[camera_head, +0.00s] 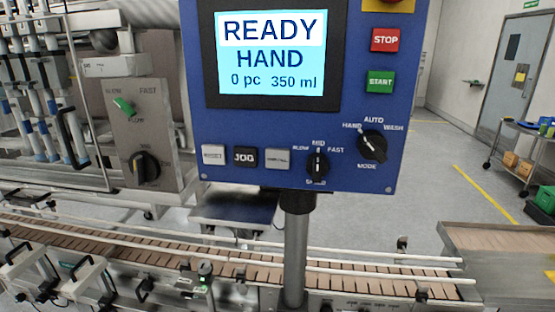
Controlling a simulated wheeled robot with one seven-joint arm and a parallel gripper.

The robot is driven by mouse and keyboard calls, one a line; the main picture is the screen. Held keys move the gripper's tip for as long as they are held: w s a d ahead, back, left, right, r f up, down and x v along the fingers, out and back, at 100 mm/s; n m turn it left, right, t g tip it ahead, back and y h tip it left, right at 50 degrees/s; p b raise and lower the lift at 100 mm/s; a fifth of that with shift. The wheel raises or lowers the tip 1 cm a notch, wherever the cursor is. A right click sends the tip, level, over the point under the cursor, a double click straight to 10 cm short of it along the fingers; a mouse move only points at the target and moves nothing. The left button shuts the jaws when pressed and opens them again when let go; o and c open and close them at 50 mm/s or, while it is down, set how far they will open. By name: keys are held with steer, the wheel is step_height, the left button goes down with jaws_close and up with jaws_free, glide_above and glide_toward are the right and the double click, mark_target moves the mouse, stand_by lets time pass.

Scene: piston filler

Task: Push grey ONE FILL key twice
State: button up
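The blue control panel (350,130) fills the upper middle of the head view. Its screen (268,54) reads READY, HAND, 0 pc, 350 ml. Along the panel's lower edge sit a light RESET key (213,155), a black JOG key (245,157) and a grey key (279,160). My gripper is not in view, and nothing covers the keys.
Right of the keys are a speed knob (317,165) and a mode knob (372,145), with red STOP (385,40) and green START (380,82) above. The panel stands on a grey post (296,250). A conveyor (360,277) runs below; filling nozzles stand left.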

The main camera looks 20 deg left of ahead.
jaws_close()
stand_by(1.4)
